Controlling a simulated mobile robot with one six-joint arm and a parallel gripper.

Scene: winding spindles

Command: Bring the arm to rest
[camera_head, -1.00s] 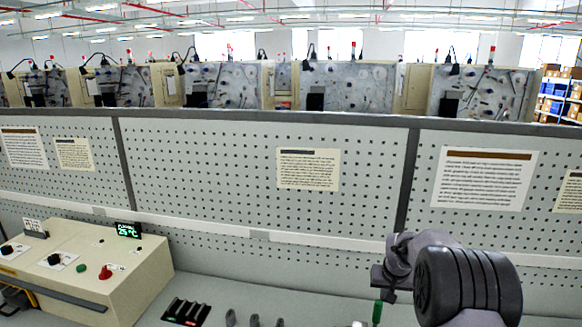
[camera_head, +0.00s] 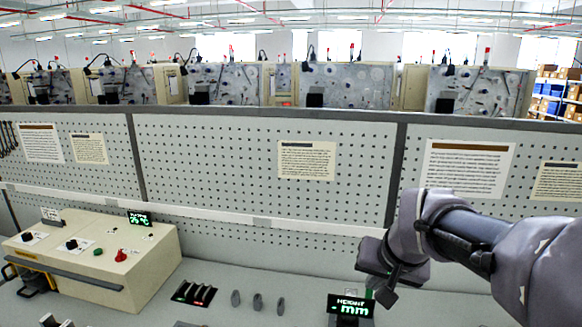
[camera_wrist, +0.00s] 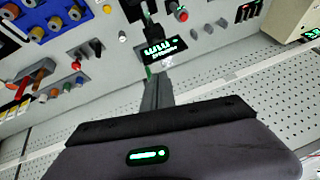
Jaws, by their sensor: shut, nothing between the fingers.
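My arm shows at the right of the head view, with purple-grey links reaching in from the right edge. My gripper (camera_head: 388,293) hangs at its end, above the bench top and close to a small black display reading HEIGHT mm (camera_head: 350,306). In the wrist view my gripper (camera_wrist: 157,92) shows as closed grey fingers beyond the dark gripper body, with nothing between them. The display also shows in the wrist view (camera_wrist: 160,50), just past the fingertips. Whether the fingers touch anything there is hard to tell.
A beige control box (camera_head: 90,255) with knobs stands at the left. A pegboard wall (camera_head: 260,170) rises behind.

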